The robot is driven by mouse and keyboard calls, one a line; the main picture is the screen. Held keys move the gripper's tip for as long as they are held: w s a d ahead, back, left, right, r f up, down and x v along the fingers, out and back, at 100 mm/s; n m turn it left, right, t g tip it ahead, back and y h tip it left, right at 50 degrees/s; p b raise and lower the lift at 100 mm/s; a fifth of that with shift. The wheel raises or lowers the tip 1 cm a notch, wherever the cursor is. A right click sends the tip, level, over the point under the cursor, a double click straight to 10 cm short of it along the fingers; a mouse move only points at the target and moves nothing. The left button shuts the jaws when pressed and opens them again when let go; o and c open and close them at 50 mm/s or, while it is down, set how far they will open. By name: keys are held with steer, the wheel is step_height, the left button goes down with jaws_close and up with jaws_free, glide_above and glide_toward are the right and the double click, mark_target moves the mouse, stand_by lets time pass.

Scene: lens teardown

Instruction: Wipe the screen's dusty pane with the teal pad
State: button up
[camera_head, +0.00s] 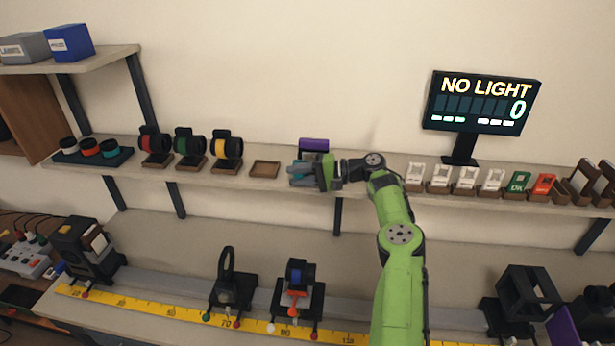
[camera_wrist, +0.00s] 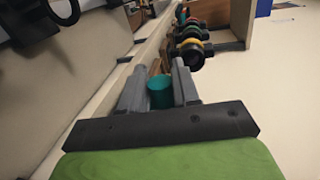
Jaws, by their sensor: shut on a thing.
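My gripper (camera_head: 300,172) is at the long wall shelf, its fingers pointing left. It is shut on the teal pad (camera_wrist: 160,93), which shows between the two grey fingers in the wrist view. In the head view the fingers mostly hide the pad. I cannot tell whether the pad touches the shelf. A purple-topped thing (camera_head: 314,145) stands just behind my gripper. At the lower right, a purple panel (camera_head: 563,328) stands near the bench's right end, partly cut off. I cannot tell surely which thing is the screen with the dusty pane, and no dust shows.
An empty wooden tray (camera_head: 264,169) lies left of my gripper, beside several ringed lenses (camera_head: 228,147). A display (camera_head: 483,103) reading "NO LIGHT 0" stands at the right, above several small cards (camera_head: 467,177). Below, a bench carries holders (camera_head: 298,290) along a yellow ruler (camera_head: 180,310).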

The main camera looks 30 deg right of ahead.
steer(key=shift+w+a, duration=0.1)
steer(key=shift+w, duration=0.05)
steer(key=shift+d+r, duration=0.2)
steer(key=shift+r, duration=0.3)
steer(key=s+d+b, duration=0.2)
steer(key=d, duration=0.1)
steer(key=shift+s+d+f, duration=0.15)
steer(key=shift+s+f, duration=0.05)
steer(key=shift+s, duration=0.15)
steer(key=shift+w+a+r, duration=0.2)
steer(key=shift+w+a, duration=1.3)
steer(key=shift+a, duration=0.15)
steer(key=b, duration=0.3)
steer(key=shift+s+f+b, duration=0.25)
steer(key=shift+f+b, duration=0.05)
